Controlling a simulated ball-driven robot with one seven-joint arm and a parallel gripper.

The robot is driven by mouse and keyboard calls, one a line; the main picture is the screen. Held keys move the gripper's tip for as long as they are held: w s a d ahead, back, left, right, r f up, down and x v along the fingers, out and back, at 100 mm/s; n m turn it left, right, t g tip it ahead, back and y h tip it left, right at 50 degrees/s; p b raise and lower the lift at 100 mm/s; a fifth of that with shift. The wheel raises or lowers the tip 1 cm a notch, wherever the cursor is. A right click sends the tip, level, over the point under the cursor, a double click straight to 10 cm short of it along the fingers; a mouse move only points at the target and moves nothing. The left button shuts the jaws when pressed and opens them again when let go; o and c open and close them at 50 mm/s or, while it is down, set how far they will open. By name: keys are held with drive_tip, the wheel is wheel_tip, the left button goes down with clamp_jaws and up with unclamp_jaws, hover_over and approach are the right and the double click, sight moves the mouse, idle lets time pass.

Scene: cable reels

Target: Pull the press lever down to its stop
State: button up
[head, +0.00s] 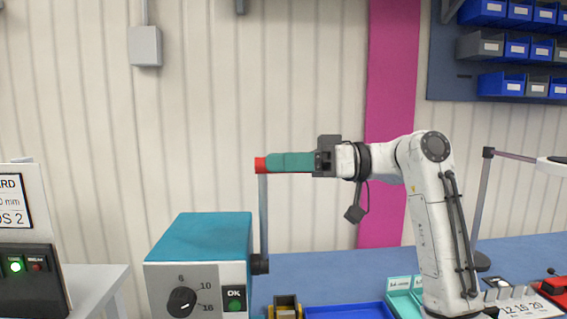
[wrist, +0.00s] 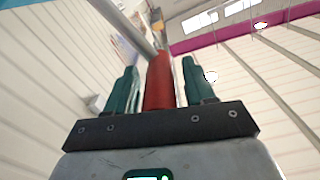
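The press (head: 200,235) is a teal-topped box with a grey front, a dial and a green OK light. Its lever (head: 263,215) is a grey rod standing upright from a dark pivot (head: 260,264) on the press's right side. A red grip (head: 260,165) tops the lever. My gripper (head: 275,162) reaches it level from the right. In the wrist view the red grip (wrist: 160,82) lies between the two green fingers, with a gap showing on each side, so the gripper is open around it. The grey rod (wrist: 128,22) runs off up and left there.
A lamp (head: 485,200) stands at right. A control box (head: 30,278) sits at far left. The air around the lever looks clear.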

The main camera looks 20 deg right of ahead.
clamp_jaws()
idle(0.4)
drive_tip(key=shift+f, duration=0.1)
